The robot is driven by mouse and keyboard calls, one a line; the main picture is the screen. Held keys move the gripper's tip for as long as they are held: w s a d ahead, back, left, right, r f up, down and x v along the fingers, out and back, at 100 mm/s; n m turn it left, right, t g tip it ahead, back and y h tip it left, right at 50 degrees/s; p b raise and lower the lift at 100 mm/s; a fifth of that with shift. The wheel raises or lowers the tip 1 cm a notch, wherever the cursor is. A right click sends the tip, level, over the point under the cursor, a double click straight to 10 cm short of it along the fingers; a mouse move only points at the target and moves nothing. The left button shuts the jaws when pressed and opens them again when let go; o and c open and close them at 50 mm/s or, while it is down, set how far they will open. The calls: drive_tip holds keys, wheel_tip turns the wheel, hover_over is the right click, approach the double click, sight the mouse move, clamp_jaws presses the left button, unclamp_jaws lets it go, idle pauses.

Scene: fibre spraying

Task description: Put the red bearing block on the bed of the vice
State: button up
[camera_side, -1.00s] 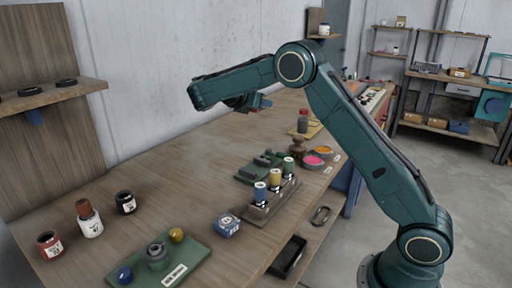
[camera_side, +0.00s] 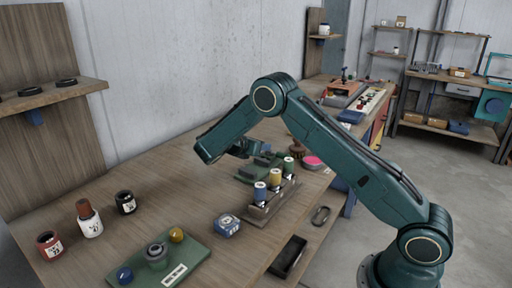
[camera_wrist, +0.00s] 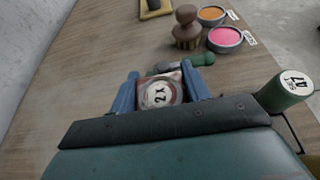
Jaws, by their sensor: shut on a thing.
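The red bearing block (camera_wrist: 160,92), with a round pale face marked with dark characters, sits between the two blue fingers of my gripper (camera_wrist: 160,80) in the wrist view. My gripper is shut on it. In the side view my gripper (camera_side: 243,150) hangs low over the bench, close to the far side of the green vice (camera_side: 246,176); the block cannot be made out there. In the wrist view part of the green vice (camera_wrist: 203,59) shows just beyond the block. Its bed is mostly hidden behind the block and fingers, and I cannot tell whether they touch.
A wooden rack (camera_side: 258,216) with blue, yellow and green spools stands in front of the vice. A brown knobbed stamp (camera_wrist: 186,30), a pink pot (camera_wrist: 225,38) and an orange pot (camera_wrist: 211,14) stand beyond. The bench left of the vice is clear.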

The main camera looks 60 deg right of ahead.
sight(263, 159)
drive_tip(key=shift+f, duration=2.2)
drive_tip(key=shift+f, duration=0.65)
drive_tip(key=o, duration=1.3)
drive_tip(key=shift+f, duration=0.1)
drive_tip(key=shift+c, duration=0.2)
drive_tip(key=shift+r, duration=0.85)
drive_tip(key=v, duration=1.2)
drive_tip(key=shift+f, duration=0.1)
